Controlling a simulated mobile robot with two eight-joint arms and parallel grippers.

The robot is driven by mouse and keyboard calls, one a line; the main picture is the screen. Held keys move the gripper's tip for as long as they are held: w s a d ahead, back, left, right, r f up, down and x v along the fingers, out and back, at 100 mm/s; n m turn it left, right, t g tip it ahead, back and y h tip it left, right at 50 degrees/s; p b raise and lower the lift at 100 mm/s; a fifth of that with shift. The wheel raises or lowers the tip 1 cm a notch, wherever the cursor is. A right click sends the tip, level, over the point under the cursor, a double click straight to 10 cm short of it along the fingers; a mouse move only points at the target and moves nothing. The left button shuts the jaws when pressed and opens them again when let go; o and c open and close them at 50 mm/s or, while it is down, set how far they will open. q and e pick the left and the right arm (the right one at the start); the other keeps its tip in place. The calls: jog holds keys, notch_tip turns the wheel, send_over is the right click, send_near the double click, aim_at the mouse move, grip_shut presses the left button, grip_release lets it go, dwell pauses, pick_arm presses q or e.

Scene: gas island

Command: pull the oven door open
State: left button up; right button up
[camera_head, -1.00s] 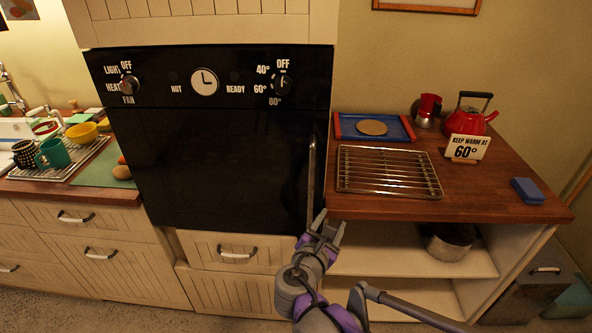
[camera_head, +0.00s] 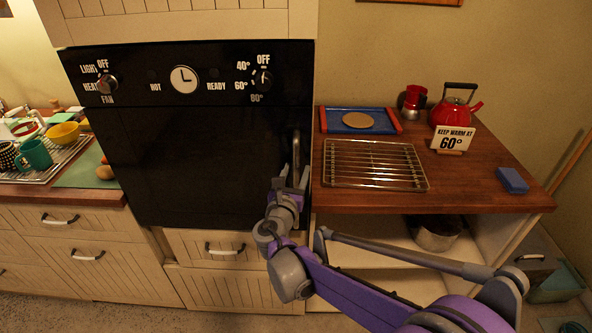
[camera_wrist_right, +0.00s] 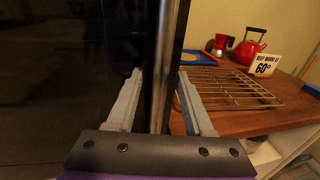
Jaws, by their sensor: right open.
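The black oven (camera_head: 190,165) is built into the cream cabinet, and its door looks shut. Its upright metal handle (camera_head: 296,150) runs along the right side of the door; my gripper hides its lower part. My right gripper (camera_head: 290,178) is at the lower part of the handle. In the right wrist view the handle bar (camera_wrist_right: 162,70) stands between the two open grey fingers (camera_wrist_right: 160,100); I see a gap on either side of it. My left gripper is not in view.
The wooden counter (camera_head: 440,195) to the right holds a wire rack (camera_head: 375,165), a blue tray (camera_head: 335,122), a red kettle (camera_head: 452,112), a sign (camera_head: 452,138) and a blue block (camera_head: 512,180). Drawers (camera_head: 212,250) lie below the oven.

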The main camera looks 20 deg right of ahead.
jog(key=shift+w+d, duration=0.15)
jog(key=shift+w, duration=0.1)
grip_shut()
dwell(1.4)
